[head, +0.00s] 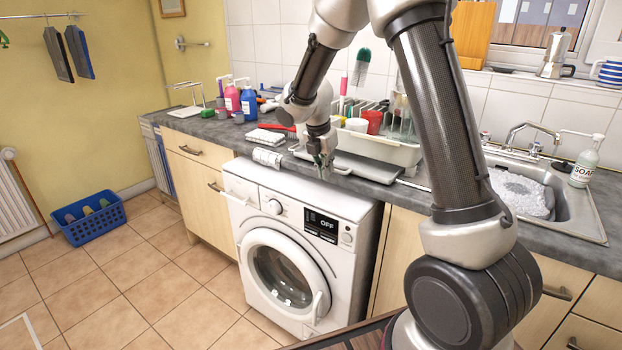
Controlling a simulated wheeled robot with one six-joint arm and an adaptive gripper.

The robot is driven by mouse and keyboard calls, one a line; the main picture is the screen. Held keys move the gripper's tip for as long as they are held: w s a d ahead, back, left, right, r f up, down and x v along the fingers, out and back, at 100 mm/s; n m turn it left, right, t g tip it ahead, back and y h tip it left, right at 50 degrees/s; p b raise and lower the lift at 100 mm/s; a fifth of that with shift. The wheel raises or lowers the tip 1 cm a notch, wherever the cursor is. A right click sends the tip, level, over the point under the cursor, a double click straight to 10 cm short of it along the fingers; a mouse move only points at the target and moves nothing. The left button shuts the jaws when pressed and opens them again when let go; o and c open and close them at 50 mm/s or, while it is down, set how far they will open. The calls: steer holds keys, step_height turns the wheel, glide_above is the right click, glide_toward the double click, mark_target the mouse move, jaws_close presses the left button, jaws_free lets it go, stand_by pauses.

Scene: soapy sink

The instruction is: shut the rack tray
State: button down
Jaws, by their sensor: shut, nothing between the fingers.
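The cream dish rack (400,153) stands on the grey counter behind the washing machine. Its flat grey tray (362,168) sticks out from under the front of the rack, towards the counter's front edge. My gripper (322,164) points down at the left end of the tray, near its front. Its fingers are together with nothing between them. I cannot tell whether they touch the tray. My arm crosses in front of the right part of the rack and hides some of it.
A red cup (374,122) and several plates stand in the rack. Bottles, including a blue one (249,103), stand left of it, with a folded cloth (265,136) nearer. The soapy sink (575,212) is at right. A washing machine (290,250) stands below.

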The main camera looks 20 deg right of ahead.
steer(key=w+d, duration=0.1)
steer(key=d, duration=0.1)
steer(key=w+d, duration=0.3)
steer(key=d, duration=0.1)
steer(key=shift+w+d, duration=0.15)
steer(key=shift+w, duration=0.15)
steer(key=shift+r, duration=0.1)
